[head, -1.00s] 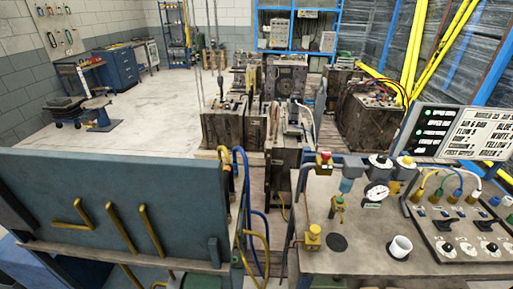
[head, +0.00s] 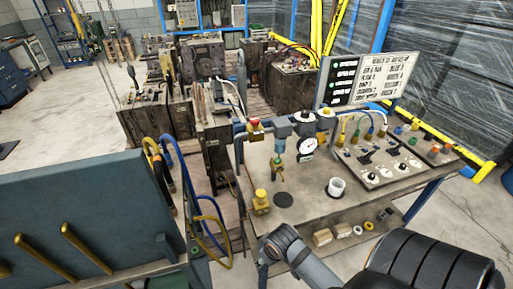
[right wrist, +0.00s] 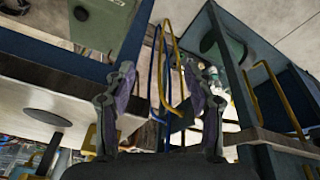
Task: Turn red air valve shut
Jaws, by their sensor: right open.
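A red knob (head: 254,122) sits on a yellow body atop the pipework at the left back of the workbench (head: 315,205); I take it as the red air valve. Its fine detail is too small to tell. My right arm comes in at the bottom right of the head view, low in front of the bench; its fingers are not visible there. In the right wrist view my right gripper (right wrist: 158,70) is open with nothing between its fingers. Blue and yellow hoses (right wrist: 165,60) show beyond them. My left gripper is not in view.
A switch panel (head: 385,160) is at right. A blue-grey board (head: 85,225) stands at left, with hoses between it and the bench.

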